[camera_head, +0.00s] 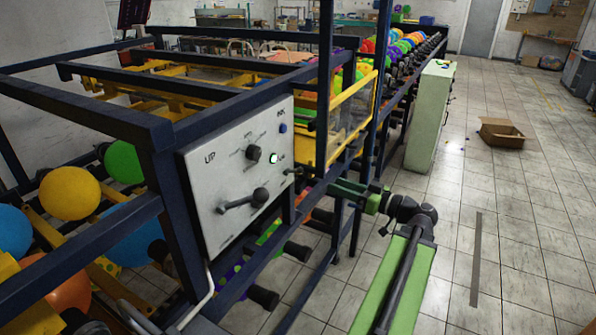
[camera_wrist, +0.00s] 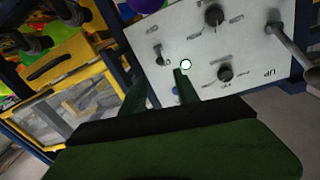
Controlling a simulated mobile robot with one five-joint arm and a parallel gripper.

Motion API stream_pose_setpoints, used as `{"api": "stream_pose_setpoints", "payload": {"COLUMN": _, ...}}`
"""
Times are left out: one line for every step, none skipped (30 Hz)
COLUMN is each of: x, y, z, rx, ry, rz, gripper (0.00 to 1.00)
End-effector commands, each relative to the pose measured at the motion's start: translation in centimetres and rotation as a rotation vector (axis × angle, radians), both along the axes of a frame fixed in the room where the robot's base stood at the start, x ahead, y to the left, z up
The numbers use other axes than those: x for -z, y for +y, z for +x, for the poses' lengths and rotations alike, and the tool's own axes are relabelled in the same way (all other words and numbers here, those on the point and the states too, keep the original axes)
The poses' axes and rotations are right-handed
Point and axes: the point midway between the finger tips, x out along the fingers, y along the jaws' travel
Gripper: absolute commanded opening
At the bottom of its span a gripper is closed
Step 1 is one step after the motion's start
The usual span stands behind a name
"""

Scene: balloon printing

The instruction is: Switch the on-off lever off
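The white control panel (camera_head: 215,180) stands upright on the dark blue machine frame. A small lever (camera_wrist: 160,53), apparently the on-off lever, sticks out near its edge; in the head view this small lever (camera_head: 292,171) is right of a lit green lamp (camera_head: 273,158). The lamp (camera_wrist: 186,64) also glows in the wrist view. My gripper (camera_head: 335,188) is right of the panel's edge, its green fingers pointing toward the panel. In the wrist view my gripper (camera_wrist: 156,82) has its two fingers apart, with nothing between them. The lever shows beyond the fingertips, with no contact visible.
The panel also carries a black knob (camera_head: 253,154), a blue button (camera_head: 283,128) and a larger ball-ended lever (camera_head: 258,197). Black rollers (camera_head: 264,297) jut out below. A pale green cabinet (camera_head: 430,115) and an open cardboard box (camera_head: 502,132) stand behind. The tiled floor at right is mostly clear.

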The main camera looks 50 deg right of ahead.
Motion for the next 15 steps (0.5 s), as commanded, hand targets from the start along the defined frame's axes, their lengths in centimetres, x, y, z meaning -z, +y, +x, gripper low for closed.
{"api": "stream_pose_setpoints", "payload": {"x": 0.0, "y": 0.3, "z": 1.2, "rx": -0.003, "ry": 0.000, "rz": 0.000, "gripper": 0.37}}
{"api": "stream_pose_setpoints", "payload": {"x": 0.0, "y": 0.3, "z": 1.8, "rx": -0.004, "ry": 0.000, "rz": 0.000, "gripper": 0.37}}
{"api": "stream_pose_setpoints", "payload": {"x": 0.0, "y": 0.5, "z": 2.9, "rx": -0.004, "ry": 0.000, "rz": 0.000, "gripper": 0.37}}
{"api": "stream_pose_setpoints", "payload": {"x": 0.0, "y": 0.6, "z": 3.6, "rx": -0.004, "ry": 0.000, "rz": 0.000, "gripper": 0.37}}
{"api": "stream_pose_setpoints", "payload": {"x": 0.0, "y": 0.8, "z": 4.4, "rx": -0.004, "ry": 0.000, "rz": 0.000, "gripper": 0.37}}
{"api": "stream_pose_setpoints", "payload": {"x": 0.0, "y": 0.9, "z": 5.4, "rx": -0.003, "ry": 0.000, "rz": 0.000, "gripper": 0.37}}
{"api": "stream_pose_setpoints", "payload": {"x": 0.0, "y": 1.0, "z": 6.1, "rx": -0.003, "ry": 0.000, "rz": 0.000, "gripper": 0.37}}
{"api": "stream_pose_setpoints", "payload": {"x": 0.0, "y": 1.1, "z": 6.9, "rx": -0.003, "ry": -0.001, "rz": 0.000, "gripper": 0.37}}
{"api": "stream_pose_setpoints", "payload": {"x": 0.0, "y": 1.2, "z": 7.9, "rx": -0.003, "ry": -0.001, "rz": 0.000, "gripper": 0.37}}
{"api": "stream_pose_setpoints", "payload": {"x": 0.0, "y": 1.3, "z": 8.6, "rx": -0.002, "ry": 0.000, "rz": 0.000, "gripper": 0.37}}
{"api": "stream_pose_setpoints", "payload": {"x": 0.0, "y": 1.5, "z": 9.4, "rx": -0.003, "ry": -0.001, "rz": 0.000, "gripper": 0.37}}
{"api": "stream_pose_setpoints", "payload": {"x": 0.0, "y": 1.6, "z": 10.3, "rx": -0.002, "ry": 0.000, "rz": 0.000, "gripper": 0.37}}
{"api": "stream_pose_setpoints", "payload": {"x": 0.0, "y": 1.7, "z": 11.0, "rx": -0.002, "ry": 0.000, "rz": 0.000, "gripper": 0.37}}
{"api": "stream_pose_setpoints", "payload": {"x": 0.0, "y": 1.8, "z": 11.6, "rx": -0.001, "ry": 0.000, "rz": 0.000, "gripper": 0.37}}
{"api": "stream_pose_setpoints", "payload": {"x": 0.0, "y": 1.9, "z": 12.3, "rx": -0.001, "ry": 0.000, "rz": 0.000, "gripper": 0.37}}
